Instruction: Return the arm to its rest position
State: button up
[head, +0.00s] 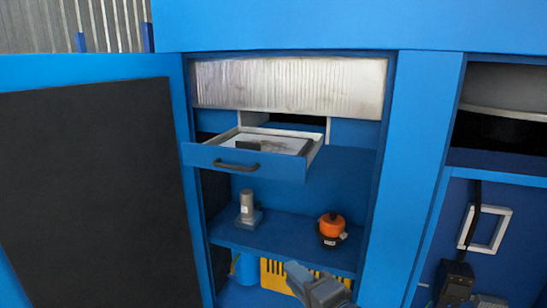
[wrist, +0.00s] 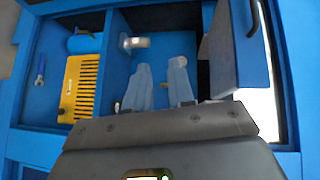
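The open blue drawer (head: 245,166) with a dark handle is above my arm in the head view. It also shows at the right in the wrist view (wrist: 236,50), apart from the fingers.
A grey device (head: 247,210) and an orange pot-like item (head: 331,227) stand on the middle shelf (head: 285,233). A yellow slotted piece (head: 275,275) is below. The cabinet door (head: 95,190) stands open at left. A panel with a white frame (head: 484,229) is at right.

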jog(key=s+d+f+n+t+h, duration=0.1)
jog(key=s+d+f+h, duration=0.3)
jog(key=s, duration=0.7)
jog(key=s+d+f+n+h, duration=0.2)
jog(key=s+d+f, duration=0.4)
jog(key=s, duration=0.5)
jog(key=s+d+r+n, duration=0.2)
jog(key=s+r, duration=0.1)
jog(key=s, duration=0.4)
jog(key=s+d+r+n+h, duration=0.1)
jog(key=s+d+r+n, duration=0.1)
jog(key=s, duration=0.6)
jog(key=s+d+r+n+h, duration=0.1)
jog(key=s+d+r+n, duration=0.2)
jog(key=s, duration=0.4)
jog(key=shift+s+r+n, duration=0.15)
jog(key=shift+r+n, duration=0.25)
jog(key=shift+r, duration=0.3)
